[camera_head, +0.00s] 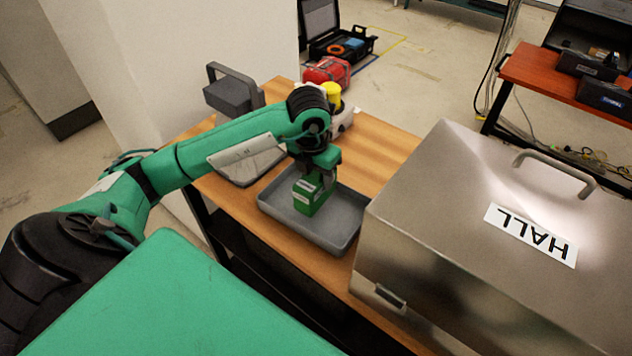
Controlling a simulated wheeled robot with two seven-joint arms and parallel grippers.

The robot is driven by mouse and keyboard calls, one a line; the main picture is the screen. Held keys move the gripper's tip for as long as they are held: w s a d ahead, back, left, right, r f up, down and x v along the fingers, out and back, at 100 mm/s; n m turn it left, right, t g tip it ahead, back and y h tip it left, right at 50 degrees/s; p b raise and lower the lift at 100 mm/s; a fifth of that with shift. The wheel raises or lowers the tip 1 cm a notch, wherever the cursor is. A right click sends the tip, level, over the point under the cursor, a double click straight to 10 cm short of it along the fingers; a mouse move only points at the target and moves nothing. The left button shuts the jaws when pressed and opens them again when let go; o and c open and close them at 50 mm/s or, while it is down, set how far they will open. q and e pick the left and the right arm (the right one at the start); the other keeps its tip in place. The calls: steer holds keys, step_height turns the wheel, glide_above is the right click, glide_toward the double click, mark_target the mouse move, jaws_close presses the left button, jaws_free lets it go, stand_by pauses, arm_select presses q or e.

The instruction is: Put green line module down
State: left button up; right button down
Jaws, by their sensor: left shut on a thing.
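The green line module (309,200) is a small green box with pale labels, in the middle of the view. My left gripper (316,177) is shut on its top and points down. The module is over or in the grey tray (335,244) on the wooden table; I cannot tell whether its base touches the tray floor. The gripper and wrist hide part of the module's top and the tray's far side. My right gripper is not in view.
A large metal case labelled HALL (480,240) stands close to the tray's right. A grey device (235,95), a yellow-topped object (332,92) and a red bag (328,72) are behind my arm. A wall (210,40) borders the table's left.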

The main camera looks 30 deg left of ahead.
mark_target(316, 185)
arm_select(q)
step_height(316, 185, down, 3)
steer(key=shift+f+p, duration=0.1)
steer(key=shift+p, duration=0.45)
steer(key=shift+f, duration=0.2)
steer(key=shift+f, duration=0.1)
steer(key=shift+f+b, duration=0.15)
steer(key=shift+b, duration=0.2)
steer(key=o, duration=1.2)
